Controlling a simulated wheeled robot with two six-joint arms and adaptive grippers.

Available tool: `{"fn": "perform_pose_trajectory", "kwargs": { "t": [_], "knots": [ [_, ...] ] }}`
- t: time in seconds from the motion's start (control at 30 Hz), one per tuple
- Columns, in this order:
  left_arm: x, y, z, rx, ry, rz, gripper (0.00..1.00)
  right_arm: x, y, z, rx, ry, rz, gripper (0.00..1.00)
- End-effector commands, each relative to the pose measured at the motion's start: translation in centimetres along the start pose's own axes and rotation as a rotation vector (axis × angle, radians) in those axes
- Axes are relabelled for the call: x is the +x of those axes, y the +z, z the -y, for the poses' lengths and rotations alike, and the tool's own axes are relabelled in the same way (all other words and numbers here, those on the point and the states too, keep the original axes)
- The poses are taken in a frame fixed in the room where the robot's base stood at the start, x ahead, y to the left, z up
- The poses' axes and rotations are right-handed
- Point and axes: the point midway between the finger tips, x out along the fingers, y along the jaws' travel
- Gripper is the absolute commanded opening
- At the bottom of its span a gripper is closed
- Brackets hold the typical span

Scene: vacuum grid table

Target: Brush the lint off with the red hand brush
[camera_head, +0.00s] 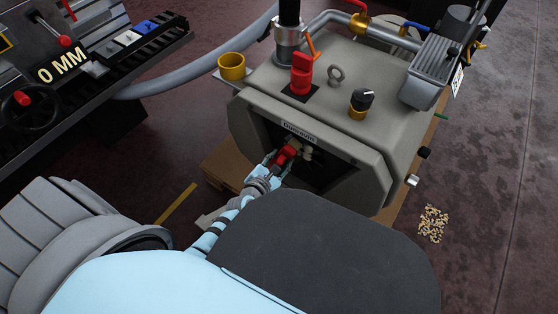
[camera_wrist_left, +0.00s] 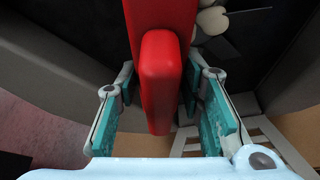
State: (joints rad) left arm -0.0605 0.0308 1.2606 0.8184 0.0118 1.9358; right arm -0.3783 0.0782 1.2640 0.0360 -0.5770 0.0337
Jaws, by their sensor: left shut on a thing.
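The red hand brush (camera_head: 286,154) is in the front opening of the grey machine (camera_head: 365,178). My left gripper (camera_head: 273,168) is shut on it at the opening. In the left wrist view the red brush (camera_wrist_left: 160,75) stands between the two teal finger pads of my left gripper (camera_wrist_left: 165,112). Its far end runs out of the top of that view, and its bristles cannot be made out. Pale round lumps, which look like lint (camera_head: 306,149), sit just right of the brush; they also show in the left wrist view (camera_wrist_left: 212,19). My right gripper is not in view.
The opening has a dark inside and grey walls. On the machine's top stand a red handle (camera_head: 301,74), a metal ring (camera_head: 336,75) and a black knob (camera_head: 361,101). A yellow cup (camera_head: 231,67) is at its left. Scattered granules (camera_head: 432,223) lie on the floor at right.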

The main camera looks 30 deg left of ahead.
Motion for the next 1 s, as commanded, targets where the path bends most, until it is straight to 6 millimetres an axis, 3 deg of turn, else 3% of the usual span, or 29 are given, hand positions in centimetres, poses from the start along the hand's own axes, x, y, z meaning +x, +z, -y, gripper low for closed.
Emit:
{"fn": "perform_pose_trajectory", "kwargs": {
  "t": [1.0],
  "knots": [
    [1.8, 0.8, 0.0, 0.000, 0.001, 0.001, 0.03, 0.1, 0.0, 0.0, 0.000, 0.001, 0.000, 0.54]
  ]
}}
